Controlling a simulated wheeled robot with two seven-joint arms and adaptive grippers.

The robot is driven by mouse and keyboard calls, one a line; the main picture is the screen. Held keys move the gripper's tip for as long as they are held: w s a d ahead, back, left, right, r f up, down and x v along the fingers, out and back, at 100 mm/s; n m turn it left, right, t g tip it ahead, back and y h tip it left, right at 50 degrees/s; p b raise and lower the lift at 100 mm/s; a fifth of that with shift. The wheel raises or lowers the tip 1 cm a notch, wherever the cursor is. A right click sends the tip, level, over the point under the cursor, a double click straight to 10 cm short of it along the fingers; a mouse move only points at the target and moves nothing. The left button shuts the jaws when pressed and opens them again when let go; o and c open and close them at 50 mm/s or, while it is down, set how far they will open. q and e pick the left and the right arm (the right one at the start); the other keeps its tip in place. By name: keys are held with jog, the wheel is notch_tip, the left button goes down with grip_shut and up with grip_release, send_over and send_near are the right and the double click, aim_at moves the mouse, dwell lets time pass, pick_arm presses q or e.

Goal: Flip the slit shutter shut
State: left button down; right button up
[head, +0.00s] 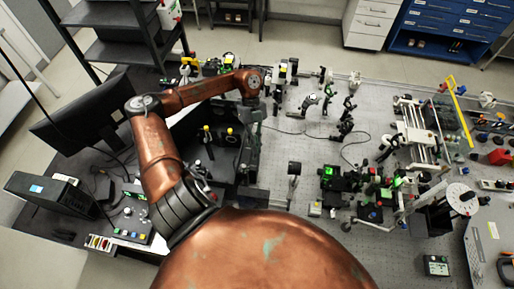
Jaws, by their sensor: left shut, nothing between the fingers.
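My left arm comes in from the left and bends over at the wrist above the bench. My left gripper (244,172) hangs dark below the wrist, pointing down, with its fingers shut and empty. It is over dark equipment, so its fingertips are hard to make out. I cannot pick out the slit shutter for certain; it is too small or hidden among the dark parts near the gripper. My right gripper is not in view.
The optical bench (300,150) carries many small mounts. A post with a dark round head (294,168) stands right of the gripper. Green-lit dark stages (340,180) lie further right. A monitor (80,115) is at the left. A bare bench strip lies between mounts.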

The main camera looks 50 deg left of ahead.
pick_arm(q)
jog(key=v, duration=1.1)
jog(key=shift+r, duration=0.2)
jog(key=shift+w, duration=0.1)
